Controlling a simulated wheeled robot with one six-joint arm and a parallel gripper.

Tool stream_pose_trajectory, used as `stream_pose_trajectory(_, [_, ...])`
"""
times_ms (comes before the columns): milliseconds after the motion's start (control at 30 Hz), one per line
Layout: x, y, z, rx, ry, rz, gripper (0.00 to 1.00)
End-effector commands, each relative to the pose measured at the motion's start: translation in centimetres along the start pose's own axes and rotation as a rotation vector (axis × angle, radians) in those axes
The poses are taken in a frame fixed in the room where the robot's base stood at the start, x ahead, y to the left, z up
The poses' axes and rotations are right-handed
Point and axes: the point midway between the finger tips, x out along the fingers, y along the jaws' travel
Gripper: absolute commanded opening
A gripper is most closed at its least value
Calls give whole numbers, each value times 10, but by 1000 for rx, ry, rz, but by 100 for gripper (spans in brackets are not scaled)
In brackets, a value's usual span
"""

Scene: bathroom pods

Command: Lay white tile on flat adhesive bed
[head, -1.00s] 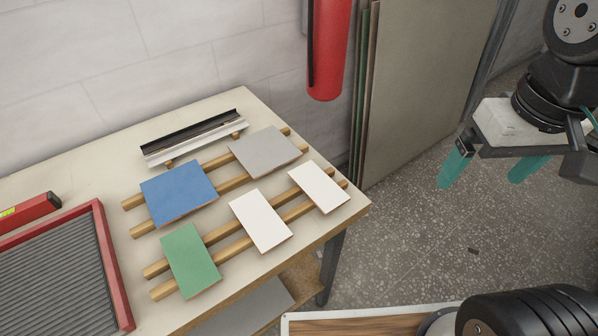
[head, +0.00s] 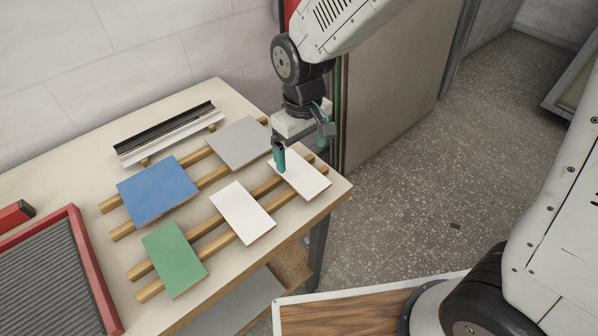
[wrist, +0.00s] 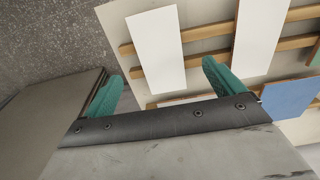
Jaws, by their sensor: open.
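Two white tiles lie on wooden strips on the table in the head view: a right one (head: 302,178) near the table's corner and a middle one (head: 242,213). My gripper (head: 303,148) is open and empty above the far end of the right white tile. In the wrist view, my open fingers (wrist: 163,87) stand either side of the line of that tile (wrist: 156,50), apart from it; the middle white tile (wrist: 258,35) lies further right. A grey ridged bed in a red frame (head: 88,260), seemingly the adhesive bed, is at the left and partly cut off.
A blue tile (head: 157,191), green tile (head: 174,259) and grey tile (head: 238,142) share the strips. A metal profile (head: 170,134) lies behind them. A red tool (head: 14,215) is at the left edge.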

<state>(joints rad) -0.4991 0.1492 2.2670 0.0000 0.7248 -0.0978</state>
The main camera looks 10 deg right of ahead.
Motion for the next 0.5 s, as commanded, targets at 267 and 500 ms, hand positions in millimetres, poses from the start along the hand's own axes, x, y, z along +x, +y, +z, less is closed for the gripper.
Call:
stream_pose_trajectory(267, [35,1,-4,3,-5,0,94])
stream_pose_trajectory(500, [64,0,-7,3,-3,0,94])
